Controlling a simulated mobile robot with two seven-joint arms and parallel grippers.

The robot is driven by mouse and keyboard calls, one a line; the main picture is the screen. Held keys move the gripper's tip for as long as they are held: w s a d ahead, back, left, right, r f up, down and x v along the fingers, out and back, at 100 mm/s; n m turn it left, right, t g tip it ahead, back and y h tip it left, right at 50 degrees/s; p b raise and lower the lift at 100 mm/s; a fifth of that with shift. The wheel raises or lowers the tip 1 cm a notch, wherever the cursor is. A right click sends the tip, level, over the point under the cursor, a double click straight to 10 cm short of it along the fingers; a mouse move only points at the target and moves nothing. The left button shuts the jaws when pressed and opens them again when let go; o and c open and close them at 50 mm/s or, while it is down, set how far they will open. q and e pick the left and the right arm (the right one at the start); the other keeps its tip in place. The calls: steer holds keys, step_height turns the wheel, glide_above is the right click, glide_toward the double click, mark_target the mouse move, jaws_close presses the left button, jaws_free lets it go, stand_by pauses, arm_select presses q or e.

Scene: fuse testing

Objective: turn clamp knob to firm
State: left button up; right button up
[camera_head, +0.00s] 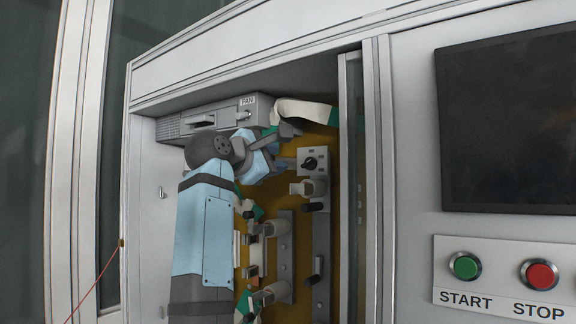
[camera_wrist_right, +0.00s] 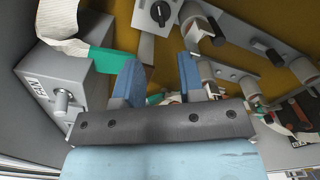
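A black rotary knob (camera_head: 310,163) sits on a small light-grey plate on the brown back panel of the cabinet. The same knob shows at the top of the right wrist view (camera_wrist_right: 160,12), its pointer tilted; any marking on the plate is too small to read. My right gripper (camera_head: 274,151) is inside the cabinet, to the left of the knob and apart from it. In the right wrist view its two blue fingers (camera_wrist_right: 159,66) stand apart with nothing held between them. The knob lies beyond the fingertips. My left gripper is not in view.
A grey box marked FAN (camera_head: 205,122) with a small switch is at the cabinet's top left. A white strap with a green end (camera_head: 305,111) hangs near the gripper. Rails with clamps (camera_head: 321,262) are below. The cabinet frame (camera_head: 377,190) bounds the right, beside START and STOP buttons (camera_head: 541,274).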

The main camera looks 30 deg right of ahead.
steer(key=shift+v, duration=0.85)
